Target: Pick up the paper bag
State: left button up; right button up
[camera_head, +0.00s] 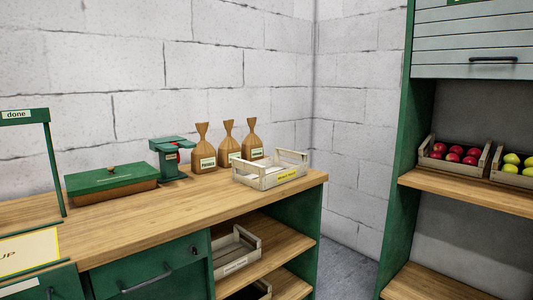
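The left paper bag (203,147) is nearest and has a white and green label. The middle paper bag (227,144) stands behind and to its right, with its lower part partly hidden. The right paper bag (251,140) also shows a label, and its base is partly hidden by a crate. Neither of my grippers shows in the head view.
A pale wooden crate (270,179) sits right of and in front of the bags. A green scale-like device (170,158) and a green-lidded box (110,179) stand left of them. The counter's front (190,207) is clear. A shelf (470,194) at right holds apple crates.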

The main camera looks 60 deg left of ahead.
aim_at(229, 148)
jog(key=u, duration=2.2)
